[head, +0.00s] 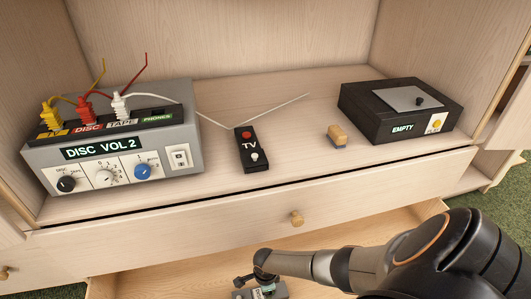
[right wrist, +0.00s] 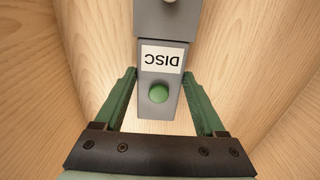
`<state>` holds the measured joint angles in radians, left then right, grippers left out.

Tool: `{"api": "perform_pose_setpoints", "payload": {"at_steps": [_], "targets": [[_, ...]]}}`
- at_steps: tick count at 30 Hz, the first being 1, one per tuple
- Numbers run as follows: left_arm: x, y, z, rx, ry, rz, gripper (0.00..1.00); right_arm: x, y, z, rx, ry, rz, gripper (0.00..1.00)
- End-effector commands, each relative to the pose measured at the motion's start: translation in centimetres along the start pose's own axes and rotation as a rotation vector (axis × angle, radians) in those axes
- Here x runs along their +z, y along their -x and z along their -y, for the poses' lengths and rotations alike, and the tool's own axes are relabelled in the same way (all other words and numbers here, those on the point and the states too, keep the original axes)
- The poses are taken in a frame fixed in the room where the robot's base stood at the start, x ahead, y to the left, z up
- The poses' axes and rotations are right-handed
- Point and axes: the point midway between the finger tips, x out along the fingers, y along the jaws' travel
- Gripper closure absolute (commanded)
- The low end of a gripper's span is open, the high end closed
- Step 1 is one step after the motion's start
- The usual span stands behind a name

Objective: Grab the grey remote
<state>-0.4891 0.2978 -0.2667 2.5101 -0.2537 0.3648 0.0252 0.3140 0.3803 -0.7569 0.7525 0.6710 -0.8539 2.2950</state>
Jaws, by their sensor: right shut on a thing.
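The grey remote (right wrist: 173,104) has a white DISC label and a green button. In the right wrist view it lies between the two green fingers of my right gripper (right wrist: 165,100), which is shut on it. In the head view the remote (head: 279,290) shows only in part, low in the open drawer (head: 330,239), at the bottom edge. My right gripper (head: 262,289) reaches down there and is mostly hidden or cut off. My left gripper is not in view.
A closed drawer front (head: 200,245) lies below the shelf.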

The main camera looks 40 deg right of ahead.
Motion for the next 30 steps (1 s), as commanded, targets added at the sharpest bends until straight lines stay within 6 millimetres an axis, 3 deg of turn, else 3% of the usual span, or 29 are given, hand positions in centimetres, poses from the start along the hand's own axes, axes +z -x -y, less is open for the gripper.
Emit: {"api": "perform_pose_setpoints", "payload": {"at_steps": [2, 17, 25, 30], "targets": [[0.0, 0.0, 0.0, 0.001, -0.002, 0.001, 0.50, 0.0, 0.0, 0.0, 0.000, 0.000, 0.000, 0.43], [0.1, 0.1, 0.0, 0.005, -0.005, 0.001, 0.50, 0.0, 0.0, 0.0, 0.000, 0.000, 0.000, 0.98], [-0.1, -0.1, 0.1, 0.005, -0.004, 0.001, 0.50, 0.0, 0.3, 0.0, 0.000, 0.000, 0.001, 0.98], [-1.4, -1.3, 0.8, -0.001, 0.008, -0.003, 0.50, 0.1, 2.3, 0.0, 0.000, 0.001, 0.002, 0.98]]}}
